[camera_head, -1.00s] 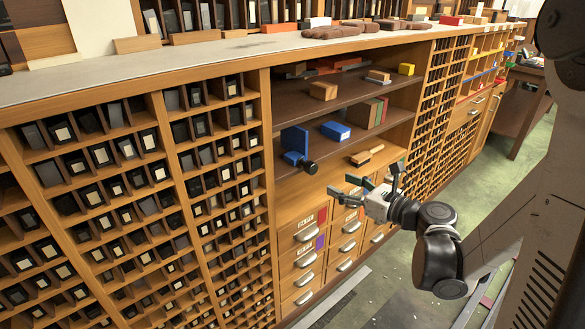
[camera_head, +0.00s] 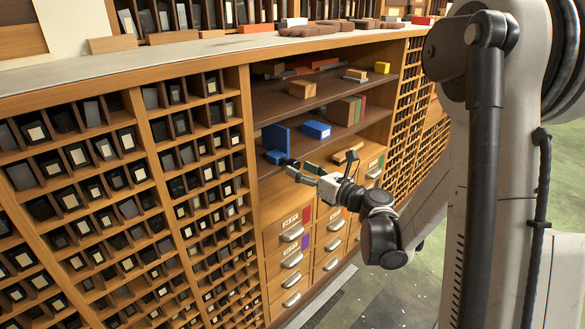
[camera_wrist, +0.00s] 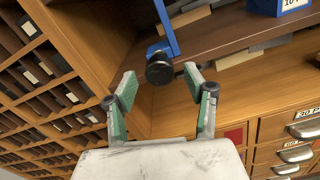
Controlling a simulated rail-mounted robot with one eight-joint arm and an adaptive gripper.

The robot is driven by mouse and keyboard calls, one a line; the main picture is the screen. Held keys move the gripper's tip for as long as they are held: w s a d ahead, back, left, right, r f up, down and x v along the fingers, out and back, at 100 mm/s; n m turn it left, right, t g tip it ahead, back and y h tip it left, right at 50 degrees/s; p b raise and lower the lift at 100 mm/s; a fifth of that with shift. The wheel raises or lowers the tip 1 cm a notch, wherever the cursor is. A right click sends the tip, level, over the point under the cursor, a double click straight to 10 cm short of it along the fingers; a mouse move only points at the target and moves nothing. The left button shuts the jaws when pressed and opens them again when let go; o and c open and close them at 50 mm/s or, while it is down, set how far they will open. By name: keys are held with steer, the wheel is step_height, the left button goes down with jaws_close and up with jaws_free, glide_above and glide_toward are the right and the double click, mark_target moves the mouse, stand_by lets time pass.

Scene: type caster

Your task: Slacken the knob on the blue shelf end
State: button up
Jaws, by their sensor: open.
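The blue shelf end (camera_head: 277,137) stands upright on the shelf at the left of the open bay; part of it also shows at the top of the wrist view (camera_wrist: 166,28). Its black round knob (camera_wrist: 160,71) faces my gripper in the wrist view. In the head view my fingers largely cover the knob. My gripper (camera_wrist: 159,82) is open and empty, its green-padded fingers on either side of the knob in the picture. It also shows in front of the shelf in the head view (camera_head: 300,171). I cannot tell whether the fingertips reach past the knob.
A blue box (camera_head: 315,130) stands right of the shelf end. A wooden brush (camera_head: 347,153) lies on the surface below. Drawers with metal handles (camera_head: 292,235) are under the bay. Compartments full of small blocks (camera_head: 75,155) fill the left side.

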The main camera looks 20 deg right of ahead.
mark_target(297, 167)
steer(key=shift+x, duration=1.85)
steer(key=shift+c, duration=0.2)
jaws_close()
